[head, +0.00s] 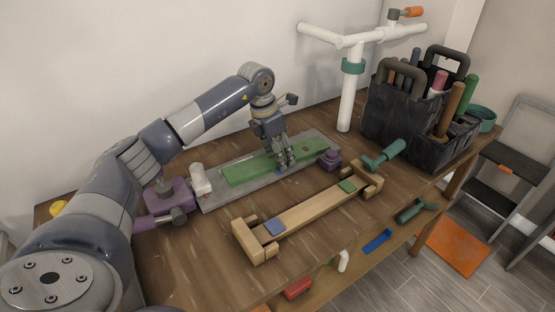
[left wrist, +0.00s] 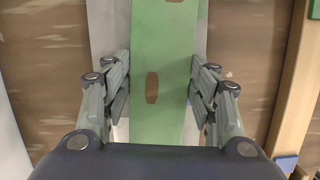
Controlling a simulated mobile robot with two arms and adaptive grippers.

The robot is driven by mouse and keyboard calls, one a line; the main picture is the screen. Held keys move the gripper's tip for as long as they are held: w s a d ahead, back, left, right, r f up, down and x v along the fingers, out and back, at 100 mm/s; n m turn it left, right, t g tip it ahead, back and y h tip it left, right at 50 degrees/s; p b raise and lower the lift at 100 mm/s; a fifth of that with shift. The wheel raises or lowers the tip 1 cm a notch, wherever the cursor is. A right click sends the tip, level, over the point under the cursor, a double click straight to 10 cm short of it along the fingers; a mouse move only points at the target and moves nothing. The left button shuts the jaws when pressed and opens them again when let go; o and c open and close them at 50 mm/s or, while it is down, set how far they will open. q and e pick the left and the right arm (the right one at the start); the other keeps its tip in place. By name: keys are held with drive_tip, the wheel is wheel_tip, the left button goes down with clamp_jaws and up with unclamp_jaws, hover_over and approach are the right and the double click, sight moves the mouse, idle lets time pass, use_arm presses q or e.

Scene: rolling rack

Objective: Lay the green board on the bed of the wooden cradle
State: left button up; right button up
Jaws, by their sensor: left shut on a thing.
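The green board (head: 245,171) is a long flat strip on a grey slab (head: 214,198) on the bench. My left gripper (head: 283,161) reaches down onto the board right of its middle. In the left wrist view, my left gripper (left wrist: 158,85) has one finger at each long edge of the green board (left wrist: 162,45), shut on it. I cannot tell whether the board is lifted off the slab. The wooden cradle (head: 308,208) lies in front, roughly parallel to it, with raised end blocks and a blue and a green pad on its bed. My right gripper is out of view.
A purple clamp (head: 329,157) stands at the slab's right end, with a white-and-purple vise (head: 172,197) at its left. A white stand (head: 347,95) and a black tool caddy (head: 410,110) are behind. A green-handled tool (head: 384,154) lies by the cradle's right end.

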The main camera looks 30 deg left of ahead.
use_arm(q)
drive_tip(key=shift+r, duration=0.1)
drive_tip(key=p+v, duration=0.2)
drive_tip(key=shift+w+d+r, duration=0.1)
drive_tip(key=shift+w+r, duration=0.15)
drive_tip(key=shift+r, duration=0.1)
drive_tip(key=shift+w+p+v, duration=0.15)
drive_tip(key=shift+p+v, duration=0.5)
drive_tip(key=shift+v, duration=0.15)
drive_tip(key=shift+w+p+v, duration=0.2)
drive_tip(key=shift+p+v, duration=0.45)
drive_tip(key=shift+v, duration=0.15)
drive_tip(key=shift+d, duration=0.15)
